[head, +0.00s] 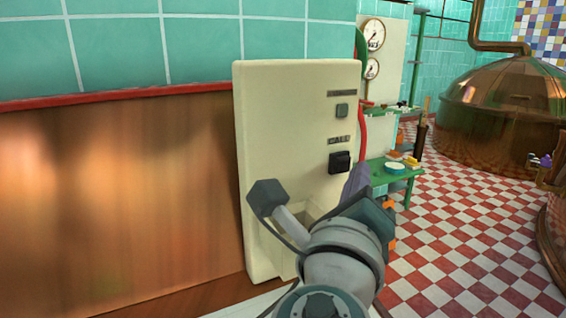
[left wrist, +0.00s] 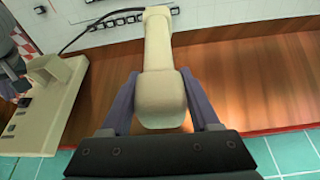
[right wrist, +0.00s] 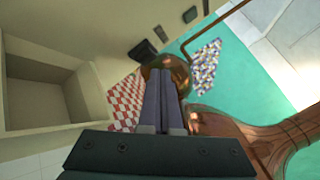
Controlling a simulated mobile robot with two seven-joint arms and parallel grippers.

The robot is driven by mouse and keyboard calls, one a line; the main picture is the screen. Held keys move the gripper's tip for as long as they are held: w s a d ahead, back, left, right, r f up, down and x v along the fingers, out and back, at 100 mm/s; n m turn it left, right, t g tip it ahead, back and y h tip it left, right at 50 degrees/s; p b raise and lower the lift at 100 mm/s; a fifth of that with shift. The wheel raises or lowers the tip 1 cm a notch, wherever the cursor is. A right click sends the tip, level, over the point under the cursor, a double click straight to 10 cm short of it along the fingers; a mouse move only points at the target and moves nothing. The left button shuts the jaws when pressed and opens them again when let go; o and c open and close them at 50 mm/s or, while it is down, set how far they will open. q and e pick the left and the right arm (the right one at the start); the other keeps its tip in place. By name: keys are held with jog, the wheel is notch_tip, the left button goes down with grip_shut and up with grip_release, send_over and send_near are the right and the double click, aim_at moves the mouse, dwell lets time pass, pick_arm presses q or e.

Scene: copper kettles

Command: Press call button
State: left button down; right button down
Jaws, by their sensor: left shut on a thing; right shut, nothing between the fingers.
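A cream intercom panel (head: 285,150) stands against the wall in the head view. A black square button (head: 340,161) sits on its right side under a dark label that seems to read CALL; it also shows in the right wrist view (right wrist: 141,50). My right gripper (head: 359,176) is shut and empty, its fingertips close to the right of the button in the head view. I cannot tell whether they touch it. The shut fingers also show in the right wrist view (right wrist: 164,75). My left gripper (left wrist: 158,75) is shut around a cream handset (left wrist: 160,60) with a black cord.
A small green button (head: 342,110) sits higher on the panel, and a recess (right wrist: 45,95) opens below the black button. Behind are a green shelf stand (head: 385,179), gauges (head: 373,34) and a copper kettle (head: 505,105). Checkered floor (head: 450,240) is open at the right.

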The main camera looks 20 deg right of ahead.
jog(key=shift+w, duration=0.2)
jog(key=shift+w, duration=0.25)
jog(key=shift+w, duration=0.35)
dwell(0.7)
dwell(0.3)
pick_arm(q)
jog(key=shift+r+p, duration=0.35)
jog(key=shift+r, duration=0.25)
pick_arm(e)
jog(key=shift+s, duration=0.8)
